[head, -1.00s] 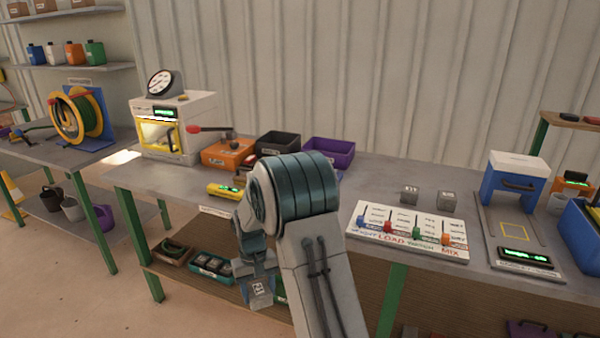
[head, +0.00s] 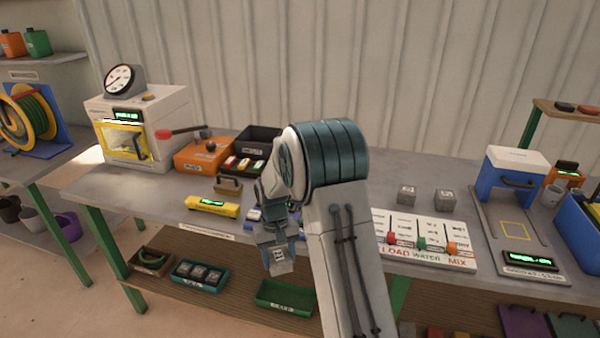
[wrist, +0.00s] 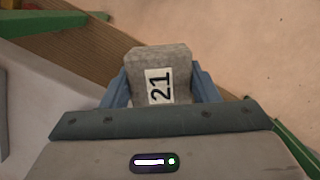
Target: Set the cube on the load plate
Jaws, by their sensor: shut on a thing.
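A grey cube (head: 279,263) with a white label is held in my gripper (head: 278,246), in front of the bench's front edge and above the lower shelf. In the wrist view the cube (wrist: 160,62) shows the number 21 on its label, between the two blue fingers of my gripper (wrist: 160,85). A grey plate (head: 492,222) with a yellow square outline lies below a blue and white device at the right.
A yellow device (head: 212,206) sits near the bench edge. Orange and black bins (head: 202,154) stand beside the press. Trays (head: 199,274) fill the lower shelf.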

